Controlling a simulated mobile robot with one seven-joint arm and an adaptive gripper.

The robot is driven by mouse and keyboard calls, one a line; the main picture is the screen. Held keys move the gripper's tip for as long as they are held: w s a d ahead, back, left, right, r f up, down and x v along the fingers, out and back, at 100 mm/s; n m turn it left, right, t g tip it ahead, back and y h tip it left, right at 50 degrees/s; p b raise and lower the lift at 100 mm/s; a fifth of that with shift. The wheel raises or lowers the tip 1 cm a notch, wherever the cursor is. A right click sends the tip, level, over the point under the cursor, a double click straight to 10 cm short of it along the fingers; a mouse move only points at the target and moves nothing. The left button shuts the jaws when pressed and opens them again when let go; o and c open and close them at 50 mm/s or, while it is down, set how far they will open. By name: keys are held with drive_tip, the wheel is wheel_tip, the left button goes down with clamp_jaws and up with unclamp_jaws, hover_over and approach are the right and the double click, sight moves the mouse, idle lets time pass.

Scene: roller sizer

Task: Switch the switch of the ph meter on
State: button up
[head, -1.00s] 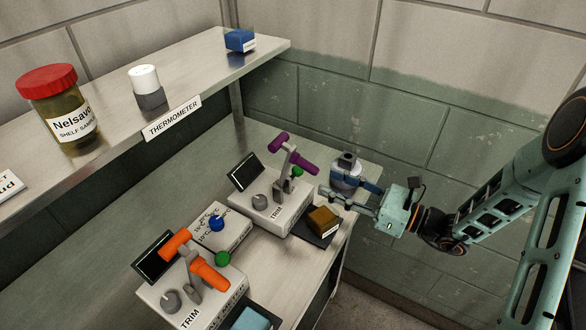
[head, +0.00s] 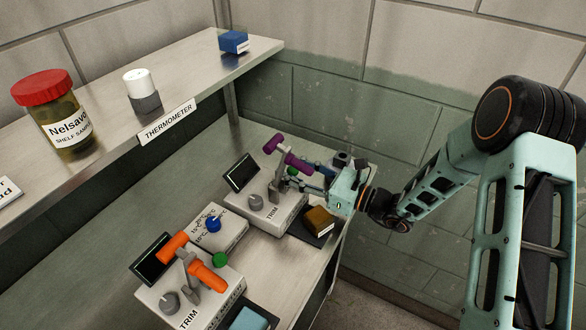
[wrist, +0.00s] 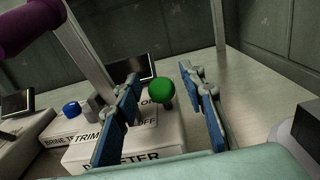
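The far meter (head: 272,213), a white box with a small black screen, a grey trim knob (head: 256,202) and a purple-handled arm (head: 285,153), stands on the bench. Its green-balled switch (head: 292,171) shows beside my gripper (head: 306,175). In the wrist view, the green ball (wrist: 163,91) lies between the two blue finger pads of my open gripper (wrist: 162,82), with visible gaps on both sides. "ON" and "OFF" lettering is partly visible near it. The word "METER" shows on the box's front, but the start of the label is hidden by a finger.
A nearer meter (head: 205,305) has an orange-handled arm (head: 190,262) and another green ball (head: 219,259). Between the meters is a white box with a blue knob (head: 213,224). A brown block (head: 319,221) sits right of the far meter. A shelf (head: 190,75) overhangs the left.

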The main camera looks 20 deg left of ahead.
clamp_jaws()
drive_tip(key=shift+r, duration=0.15)
drive_tip(key=shift+a+r+h+p, duration=0.35)
drive_tip(key=shift+h+p, duration=0.45)
drive_tip(key=shift+p, duration=0.45)
drive_tip(key=shift+a+r+h+p, duration=0.1)
drive_tip(key=shift+a+h+p, duration=0.2)
drive_tip(key=shift+h+p, duration=0.5)
drive_tip(key=a+h+p, duration=0.1)
drive_tip(key=h+p, duration=0.1)
drive_tip(key=p, duration=0.1)
drive_tip(key=shift+w+g, duration=0.1)
drive_tip(key=shift+g, duration=0.2)
drive_tip(key=shift+a+f+h+p, duration=0.3)
drive_tip(key=shift+h+p, duration=0.45)
drive_tip(key=shift+h, duration=0.15)
